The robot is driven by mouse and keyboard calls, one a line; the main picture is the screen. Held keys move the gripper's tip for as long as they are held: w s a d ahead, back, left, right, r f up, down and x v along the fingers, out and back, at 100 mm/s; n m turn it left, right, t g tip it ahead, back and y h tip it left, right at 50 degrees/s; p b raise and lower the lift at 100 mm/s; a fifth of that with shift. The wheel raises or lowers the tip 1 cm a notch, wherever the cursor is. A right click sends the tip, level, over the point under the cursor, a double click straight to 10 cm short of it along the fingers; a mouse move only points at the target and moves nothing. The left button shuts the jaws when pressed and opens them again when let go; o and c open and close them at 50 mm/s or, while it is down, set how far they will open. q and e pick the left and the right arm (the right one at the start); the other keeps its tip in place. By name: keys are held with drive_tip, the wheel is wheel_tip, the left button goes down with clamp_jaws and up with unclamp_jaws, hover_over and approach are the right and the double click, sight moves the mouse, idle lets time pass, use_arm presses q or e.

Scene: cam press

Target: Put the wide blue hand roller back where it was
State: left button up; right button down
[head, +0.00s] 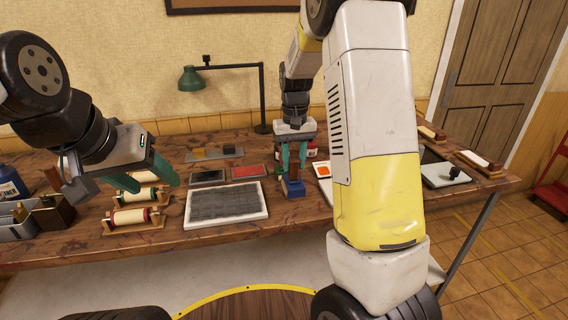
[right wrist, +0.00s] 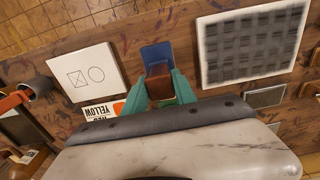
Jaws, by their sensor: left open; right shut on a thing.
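My right gripper (head: 292,170) is shut on the brown handle of the wide blue hand roller (head: 293,189), above the middle of the table. The roller's blue part is below the fingers; I cannot tell whether it touches the table. In the right wrist view the green fingers (right wrist: 155,92) close around the brown handle, and the blue part (right wrist: 157,54) shows beyond them. My left gripper (head: 148,178) is open and empty over the left side of the table, close to cream rollers in wooden cradles (head: 130,217).
A white slab with a dark checked surface (head: 254,216) lies left of the roller. A red pad (head: 249,171) and a dark pad (head: 208,177) lie behind it. A green lamp (head: 190,79) stands at the back. A white card with a drawn square and circle (right wrist: 88,70) lies nearby.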

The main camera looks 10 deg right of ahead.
sight(293, 179)
drive_tip(key=shift+s+f, duration=0.15)
drive_tip(key=shift+f, duration=1.4)
drive_tip(key=shift+f, duration=0.1)
drive_tip(key=c, duration=1)
unclamp_jaws()
drive_tip(key=shift+f, duration=0.1)
